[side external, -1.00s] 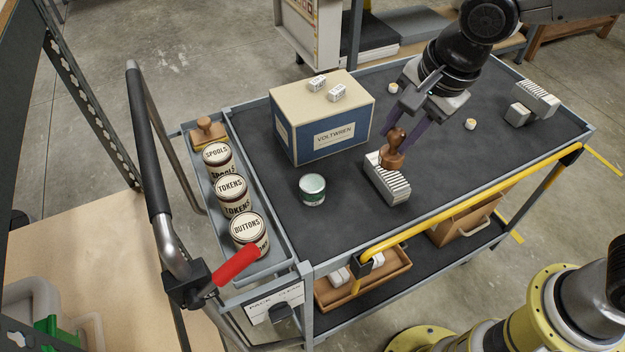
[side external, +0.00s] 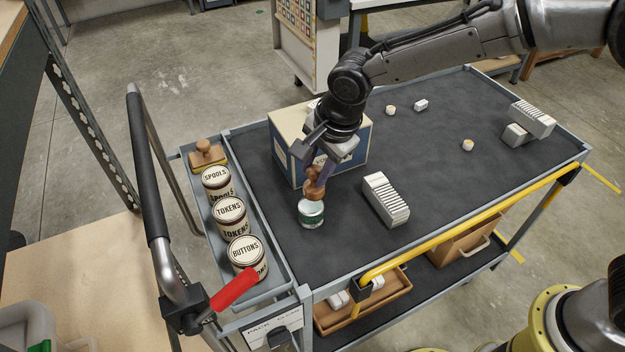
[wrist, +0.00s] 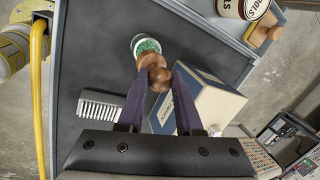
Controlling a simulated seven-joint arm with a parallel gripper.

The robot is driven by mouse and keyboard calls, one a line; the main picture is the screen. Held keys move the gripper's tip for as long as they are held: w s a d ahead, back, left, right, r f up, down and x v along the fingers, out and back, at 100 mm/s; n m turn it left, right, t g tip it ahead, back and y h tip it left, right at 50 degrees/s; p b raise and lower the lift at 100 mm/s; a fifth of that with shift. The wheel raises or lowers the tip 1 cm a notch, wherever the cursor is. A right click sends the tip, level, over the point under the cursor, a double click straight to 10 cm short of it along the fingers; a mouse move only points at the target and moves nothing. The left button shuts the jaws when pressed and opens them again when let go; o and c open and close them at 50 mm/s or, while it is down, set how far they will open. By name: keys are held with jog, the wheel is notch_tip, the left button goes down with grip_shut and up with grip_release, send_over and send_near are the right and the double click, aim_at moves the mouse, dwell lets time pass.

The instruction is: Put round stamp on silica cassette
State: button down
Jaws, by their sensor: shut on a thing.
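The round stamp (side external: 315,184), brown turned wood, is held upright in my gripper (side external: 319,171), shut on its handle. The silica cassette, which I take to be the short round tin with a green and white side (side external: 311,214), stands on the cart top directly under the stamp. In the wrist view the stamp (wrist: 158,74) covers part of the tin's green, grainy top (wrist: 147,43). I cannot tell whether the stamp's base touches the tin. In the wrist view my gripper's fingers (wrist: 158,88) come in from either side.
A white ribbed block (side external: 386,200) lies right of the tin. The blue and cream box (side external: 352,150) stands close behind my gripper. Labelled tins (side external: 229,213) and another stamp (side external: 207,154) fill the left side tray. The cart's (side external: 440,165) right middle is mostly clear.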

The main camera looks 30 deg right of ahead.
aim_at(313, 182)
jog(key=shift+w+a+f, duration=0.2)
jog(key=shift+w+f, duration=0.1)
jog(key=shift+f, duration=1.65)
jog(key=shift+f, duration=0.1)
jog(key=c, duration=0.6)
grip_release()
jog(key=v, duration=1.2)
jog(key=shift+d+r, duration=0.1)
jog(key=shift+r, duration=0.1)
